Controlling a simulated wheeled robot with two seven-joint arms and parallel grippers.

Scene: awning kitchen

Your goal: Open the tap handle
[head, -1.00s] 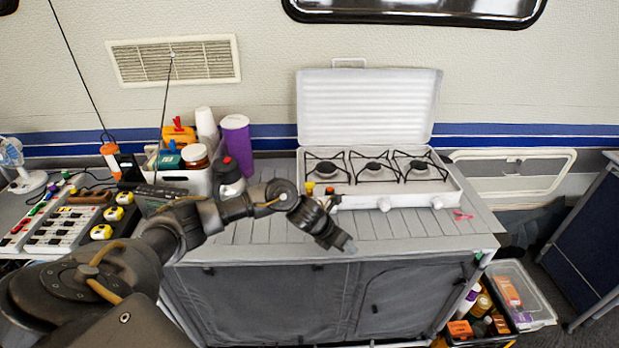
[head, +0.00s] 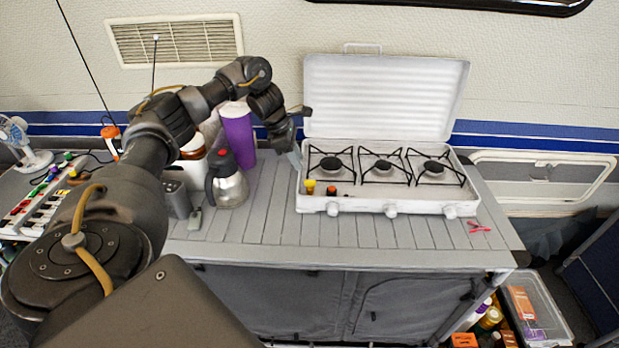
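I cannot make out a tap handle for certain. The white gas stove (head: 372,204) stands on the grey slatted counter with its lid up. Along its front are white knobs, at the left (head: 333,209), middle (head: 391,210) and right (head: 450,212). My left gripper (head: 295,159) points down just beside the stove's left rear corner. Its fingertips are small and partly seen edge-on, so I cannot tell whether they are apart or touching the stove. My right gripper is out of view.
A pink item (head: 480,227) lies on the counter at right. The front counter strip is mostly clear.

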